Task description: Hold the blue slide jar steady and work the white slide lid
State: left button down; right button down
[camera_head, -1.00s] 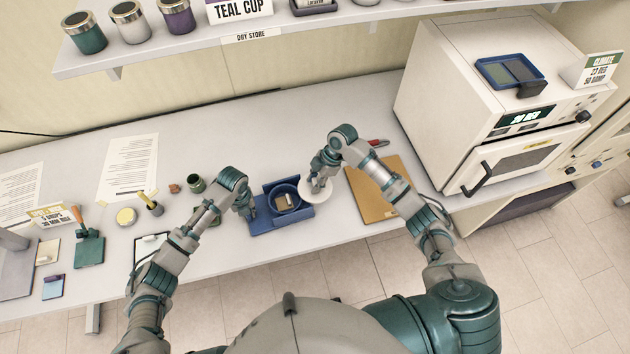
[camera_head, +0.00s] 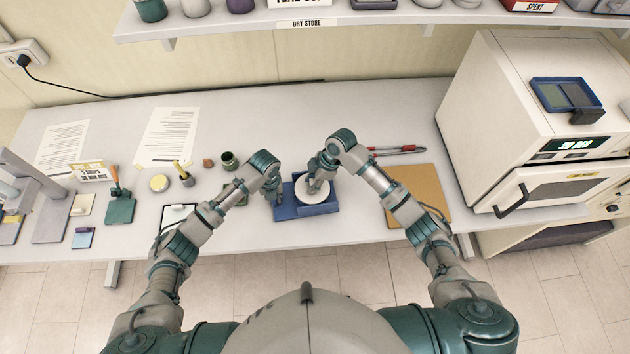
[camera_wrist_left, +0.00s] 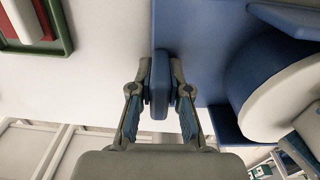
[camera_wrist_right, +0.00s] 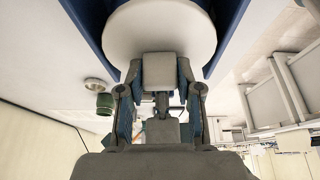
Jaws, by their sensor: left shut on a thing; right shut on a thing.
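The blue slide jar (camera_head: 293,211) sits in its blue base near the bench's front edge. The round white slide lid (camera_head: 311,199) now covers the jar's opening; whether it is fully seated cannot be told. My left gripper (camera_head: 276,200) is shut on an upright blue tab at the jar's left side, seen in the left wrist view (camera_wrist_left: 160,95). My right gripper (camera_head: 317,182) is shut on the lid's knob, seen as a pale block in the right wrist view (camera_wrist_right: 160,72). The lid's disc (camera_wrist_right: 160,32) lies just beyond the fingers. The jar's inside is hidden.
A tan board (camera_head: 420,192) and red-handled tool (camera_head: 398,150) lie to the right. A white oven (camera_head: 520,120) stands further right. A small green jar (camera_head: 229,161), a clipboard (camera_head: 178,218) and paper sheets (camera_head: 168,137) lie left. The bench behind the jar is clear.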

pick_arm(q)
jog(key=shift+d, duration=0.3)
pick_arm(e)
jog(key=c, duration=0.8)
grip_release()
jog(key=shift+a, duration=0.1)
jog(key=shift+o, duration=0.2)
pick_arm(q)
jog(key=shift+a, duration=0.1)
pick_arm(e)
jog(key=shift+d+r, duration=0.25)
jog(key=shift+r, duration=0.05)
jog(key=v, duration=1.1)
jog(key=shift+d, duration=0.1)
pick_arm(q)
jog(key=c, duration=1.1)
grip_release()
jog(key=shift+o, duration=0.2)
jog(key=shift+r, duration=0.1)
